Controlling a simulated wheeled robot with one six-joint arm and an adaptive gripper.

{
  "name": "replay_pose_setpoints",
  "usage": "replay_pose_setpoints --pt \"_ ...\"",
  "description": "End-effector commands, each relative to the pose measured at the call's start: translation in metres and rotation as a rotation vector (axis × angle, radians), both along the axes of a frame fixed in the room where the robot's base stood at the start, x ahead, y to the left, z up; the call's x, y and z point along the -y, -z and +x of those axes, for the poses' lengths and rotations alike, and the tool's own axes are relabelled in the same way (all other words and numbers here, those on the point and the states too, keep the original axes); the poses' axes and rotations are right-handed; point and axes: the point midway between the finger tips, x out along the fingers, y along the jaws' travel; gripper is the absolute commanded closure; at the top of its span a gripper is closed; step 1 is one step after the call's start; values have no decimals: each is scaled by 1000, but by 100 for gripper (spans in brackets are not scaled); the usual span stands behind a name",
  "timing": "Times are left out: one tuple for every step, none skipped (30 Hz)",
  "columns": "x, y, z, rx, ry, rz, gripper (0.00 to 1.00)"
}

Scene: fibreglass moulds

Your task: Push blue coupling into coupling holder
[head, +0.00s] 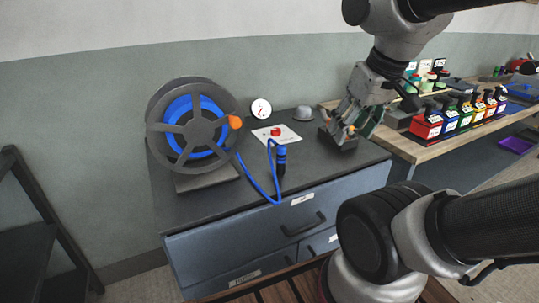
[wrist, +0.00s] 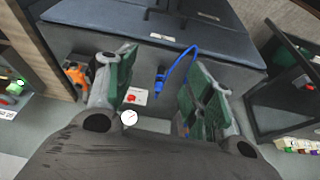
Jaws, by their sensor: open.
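The blue coupling (head: 281,151) stands upright on the dark cabinet top, at the end of a blue hose (head: 262,188). A black part shows just below it; I cannot tell whether this is the coupling holder or how deep the coupling sits. In the wrist view the coupling (wrist: 161,72) appears between my fingers but beyond them, untouched. My gripper (head: 341,132) is open and empty, to the right of the coupling, over a small black tray. Its green-padded fingers are spread wide in the wrist view (wrist: 160,66).
A hose reel (head: 190,125) stands at the left. A red button (head: 276,132) on a white card, a round gauge (head: 261,108) and a grey dome (head: 303,113) are at the back. The black tray (head: 338,144) holds an orange item (wrist: 76,73). The front right cabinet top is clear.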

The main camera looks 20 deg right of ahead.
Motion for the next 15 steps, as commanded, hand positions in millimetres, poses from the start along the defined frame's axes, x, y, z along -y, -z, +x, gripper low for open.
replay_pose_setpoints --pt "0 0 0 0 0 0 47" --pt "0 0 0 0 0 0 47" --pt "0 0 0 0 0 0 47" --pt "0 0 0 0 0 0 47" --pt "0 0 0 0 -1 0 47" --pt "0 0 0 0 -1 0 47" --pt "0 0 0 0 0 0 47" --pt "1 0 0 -2 3 0 47" --pt "1 2 0 -9 6 0 47" --pt "2 4 1 -18 8 0 47" --pt "3 6 1 -30 13 0 47" --pt "4 11 2 -53 18 1 47" --pt "5 14 4 -72 22 0 47" --pt "6 18 6 -94 28 2 47" --pt "7 23 10 -124 37 4 47"
